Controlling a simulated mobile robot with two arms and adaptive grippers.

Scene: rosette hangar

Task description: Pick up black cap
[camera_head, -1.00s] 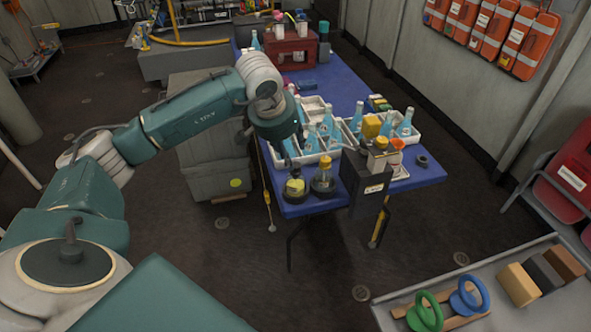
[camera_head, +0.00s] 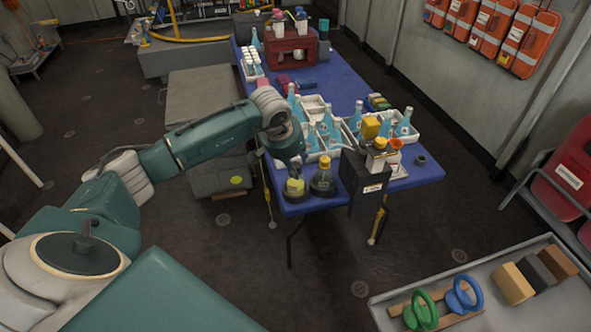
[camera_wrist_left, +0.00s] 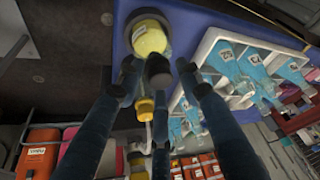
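A small black round piece (camera_head: 420,160), which looks like the black cap, lies on the blue table near its right front corner. My left gripper (camera_head: 293,173) is at the front left of the table, well left of that piece. It hangs just above a dark round container with a yellow top (camera_head: 294,188). The yellow top (camera_wrist_left: 149,38) shows just beyond the fingertips. My right gripper is not in view.
A dark bottle with a yellow cap (camera_head: 323,178) stands close to the right of my left gripper. White crates of blue bottles (camera_head: 327,130) are behind it. A black box (camera_head: 362,184) stands at the front edge. A grey tray (camera_head: 560,310) is at lower right.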

